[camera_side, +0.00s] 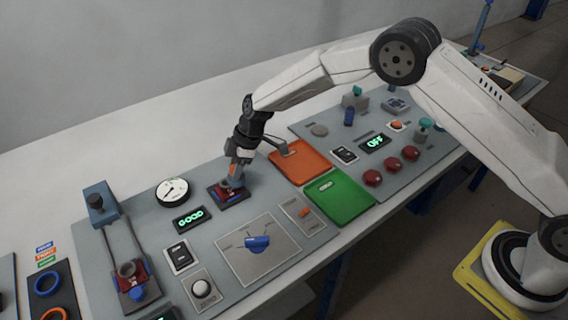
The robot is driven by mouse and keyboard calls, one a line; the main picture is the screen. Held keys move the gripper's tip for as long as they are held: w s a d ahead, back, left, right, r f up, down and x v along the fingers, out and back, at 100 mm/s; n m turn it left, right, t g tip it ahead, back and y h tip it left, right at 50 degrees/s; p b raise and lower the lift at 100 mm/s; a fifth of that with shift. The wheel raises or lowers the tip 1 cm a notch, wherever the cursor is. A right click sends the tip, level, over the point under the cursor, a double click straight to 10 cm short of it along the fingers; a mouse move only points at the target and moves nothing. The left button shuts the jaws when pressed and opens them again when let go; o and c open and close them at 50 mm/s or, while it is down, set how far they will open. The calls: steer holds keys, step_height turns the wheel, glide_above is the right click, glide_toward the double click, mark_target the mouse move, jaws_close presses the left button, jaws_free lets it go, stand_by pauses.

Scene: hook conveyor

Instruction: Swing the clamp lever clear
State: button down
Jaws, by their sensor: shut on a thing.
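My gripper (234,180) points down at a small dark fixture (243,198) on the grey panel, left of the orange plate. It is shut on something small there. An orange piece (234,170) shows at its fingers; it looks like the clamp lever, but the fingers partly hide it and its shape is not clear. A dark red part (226,194) sits low in the fixture, just under the fingers.
A round dial (172,191) and a lit GOOD display (188,219) stand left of the fixture. A blue rotary knob (257,243) is in front. Orange (309,163) and green (346,202) plates lie to the right. A slide (118,240) stands at far left.

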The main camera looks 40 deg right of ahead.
steer(key=shift+s+d+n+g, duration=0.3)
steer(key=shift+s+d+n, duration=0.1)
steer(key=shift+d+n, duration=0.35)
steer(key=s+d+n+g, duration=0.1)
steer(key=d+n+g, duration=0.2)
steer(key=d+n, duration=0.4)
steer(key=shift+d+n, duration=0.35)
steer(key=shift+d, duration=0.35)
steer(key=shift+c, duration=1.5)
jaws_free()
steer(key=v, duration=0.7)
steer(key=shift+r, duration=0.4)
